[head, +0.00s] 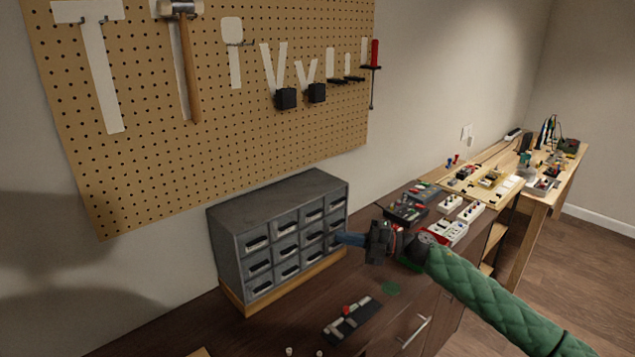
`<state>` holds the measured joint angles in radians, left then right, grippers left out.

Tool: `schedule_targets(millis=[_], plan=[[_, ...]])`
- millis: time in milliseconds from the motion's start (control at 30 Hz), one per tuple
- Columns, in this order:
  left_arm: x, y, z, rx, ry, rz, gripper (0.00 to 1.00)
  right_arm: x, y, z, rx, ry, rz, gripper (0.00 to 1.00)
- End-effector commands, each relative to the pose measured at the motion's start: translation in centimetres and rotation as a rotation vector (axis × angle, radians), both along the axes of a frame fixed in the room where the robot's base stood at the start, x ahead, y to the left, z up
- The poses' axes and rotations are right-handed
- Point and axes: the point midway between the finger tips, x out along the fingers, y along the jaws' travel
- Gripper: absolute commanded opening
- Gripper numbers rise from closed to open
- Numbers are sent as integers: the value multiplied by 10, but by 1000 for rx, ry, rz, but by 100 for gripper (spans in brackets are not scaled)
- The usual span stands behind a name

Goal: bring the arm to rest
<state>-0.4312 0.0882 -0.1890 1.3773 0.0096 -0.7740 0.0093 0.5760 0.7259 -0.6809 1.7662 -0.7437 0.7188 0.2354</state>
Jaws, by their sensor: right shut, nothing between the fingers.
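My right arm, in a green quilted sleeve, comes in from the lower right in the head view. Its dark gripper (345,239) points left, with its fingertips at the right end of the grey drawer cabinet (228,240). The right gripper is shut and empty. I cannot tell whether its tips touch the cabinet. The cabinet's drawers look closed, though the gripper hides part of the lower right ones. My left gripper is not in view.
The cabinet stands on a dark bench (190,325) below a pegboard (240,120) with a hammer (187,70) and a red-handled screwdriver (375,55). A dark tray (352,320) lies in front. Several parts trays lie behind my arm. A wooden bench (485,185) stands farther right.

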Motion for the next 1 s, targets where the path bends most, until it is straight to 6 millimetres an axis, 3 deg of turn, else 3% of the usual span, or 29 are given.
schedule_targets(millis=[200,400,567,767,1000], plan=[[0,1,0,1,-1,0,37,-14,26,-9,225,120,-209,0],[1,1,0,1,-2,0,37,-25,26,-26,398,279,-433,0],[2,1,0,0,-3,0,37,-39,13,-49,503,433,-620,0],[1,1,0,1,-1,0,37,-68,-10,-93,589,657,-857,0],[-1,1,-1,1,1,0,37,-126,-41,-157,622,962,-1136,0]])
